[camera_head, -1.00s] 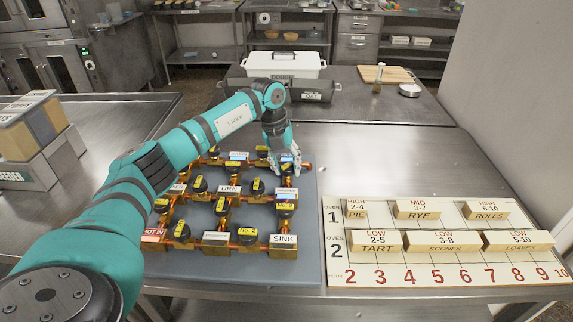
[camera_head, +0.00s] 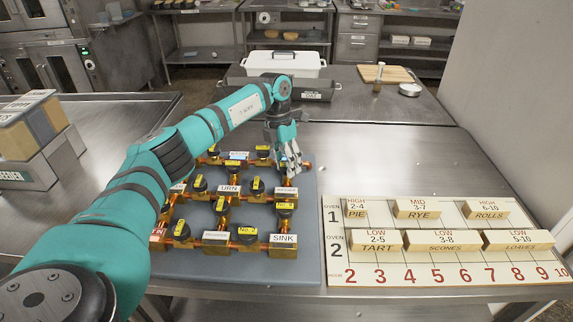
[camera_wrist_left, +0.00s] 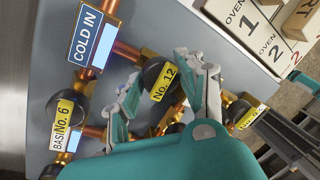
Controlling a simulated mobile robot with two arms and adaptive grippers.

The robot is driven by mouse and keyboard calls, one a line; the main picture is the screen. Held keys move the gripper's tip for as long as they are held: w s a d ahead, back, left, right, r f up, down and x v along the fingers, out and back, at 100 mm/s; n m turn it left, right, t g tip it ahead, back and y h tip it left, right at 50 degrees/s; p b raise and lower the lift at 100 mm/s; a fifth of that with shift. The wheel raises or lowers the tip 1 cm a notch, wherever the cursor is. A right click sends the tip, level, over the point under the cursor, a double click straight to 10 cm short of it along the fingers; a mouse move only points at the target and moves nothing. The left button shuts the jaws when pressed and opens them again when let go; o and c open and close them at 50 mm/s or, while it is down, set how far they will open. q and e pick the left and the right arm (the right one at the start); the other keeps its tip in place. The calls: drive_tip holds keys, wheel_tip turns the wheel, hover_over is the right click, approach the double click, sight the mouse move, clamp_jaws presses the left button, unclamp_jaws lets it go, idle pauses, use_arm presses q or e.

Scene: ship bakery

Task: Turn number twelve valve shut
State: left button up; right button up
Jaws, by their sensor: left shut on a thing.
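The number twelve valve (camera_wrist_left: 155,78) has a round black knob with a yellow "No. 12" label on copper pipe. In the left wrist view it sits between the two fingers of my left gripper (camera_wrist_left: 162,88), which is shut on it. The label runs slantwise in that view. In the head view my left gripper (camera_head: 290,160) points down at the back right corner of the pipe board (camera_head: 308,262) and hides the valve's knob. I cannot tell the knob's exact angle to its pipe. My right gripper is not in view.
Valves "No. 6" (camera_wrist_left: 66,112) and "No. 9" (camera_wrist_left: 246,114) are close beside the gripper. A blue "COLD IN" sign (camera_wrist_left: 94,38) is near too. Several more valves fill the board. The oven chart (camera_head: 440,272) with wooden blocks lies to the right.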

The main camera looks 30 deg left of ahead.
use_arm(q)
drive_tip(key=shift+w+r, duration=0.1)
idle(0.3)
drive_tip(key=o, duration=1.2)
drive_tip(key=shift+c, duration=0.2)
drive_tip(key=v, duration=1.2)
